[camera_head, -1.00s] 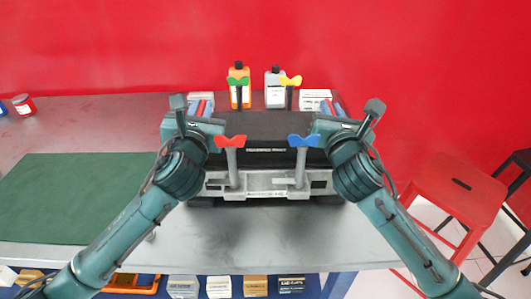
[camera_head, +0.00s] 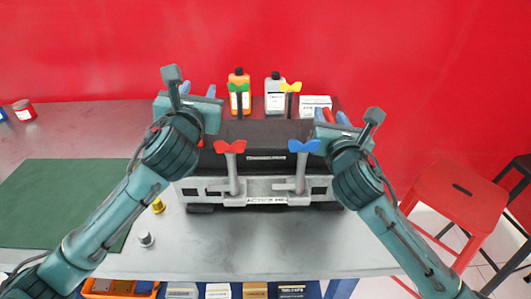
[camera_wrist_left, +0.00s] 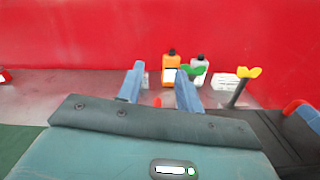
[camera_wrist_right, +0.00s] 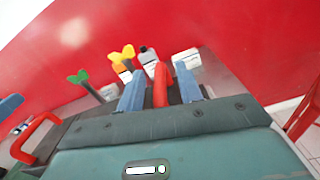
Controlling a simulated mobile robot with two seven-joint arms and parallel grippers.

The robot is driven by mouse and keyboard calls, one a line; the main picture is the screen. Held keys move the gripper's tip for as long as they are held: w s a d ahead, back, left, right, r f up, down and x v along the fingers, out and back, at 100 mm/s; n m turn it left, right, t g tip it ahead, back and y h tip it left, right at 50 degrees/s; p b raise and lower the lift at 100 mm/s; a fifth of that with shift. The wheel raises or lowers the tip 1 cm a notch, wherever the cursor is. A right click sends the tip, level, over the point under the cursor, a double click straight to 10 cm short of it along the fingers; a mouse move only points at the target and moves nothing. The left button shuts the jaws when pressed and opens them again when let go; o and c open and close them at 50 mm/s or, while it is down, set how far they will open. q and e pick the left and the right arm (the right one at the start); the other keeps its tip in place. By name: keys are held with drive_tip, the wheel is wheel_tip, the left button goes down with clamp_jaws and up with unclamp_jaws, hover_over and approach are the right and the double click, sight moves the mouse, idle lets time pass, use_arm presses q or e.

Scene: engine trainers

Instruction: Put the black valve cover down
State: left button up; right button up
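The black valve cover (camera_head: 270,132) lies level on the silver engine block (camera_head: 262,187), between the colored wing-topped posts; it appears to rest there. Red handles stand at its two ends. My left gripper (camera_head: 198,90) is open and empty, raised up and left of the left handle (camera_head: 201,143). The left wrist view shows only a small red tip of that handle low between the spread fingers (camera_wrist_left: 158,88). My right gripper (camera_head: 331,115) is open around the right handle (camera_wrist_right: 160,86), with gaps visible on both sides in the right wrist view.
Red (camera_head: 230,147) and blue (camera_head: 304,146) wing-topped posts stand in front, green (camera_head: 238,87) and yellow (camera_head: 290,87) behind. An orange bottle (camera_head: 239,90) and grey bottle (camera_head: 275,95) are at the back. The green mat (camera_head: 50,195) is bare. A red stool (camera_head: 458,200) stands right.

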use_arm(q)
wheel_tip(320, 180, up, 4)
drive_tip(key=shift+f, duration=0.15)
use_arm(e)
drive_tip(key=shift+r, duration=0.15)
wheel_tip(320, 180, up, 10)
drive_tip(key=shift+f, duration=0.15)
idle(0.4)
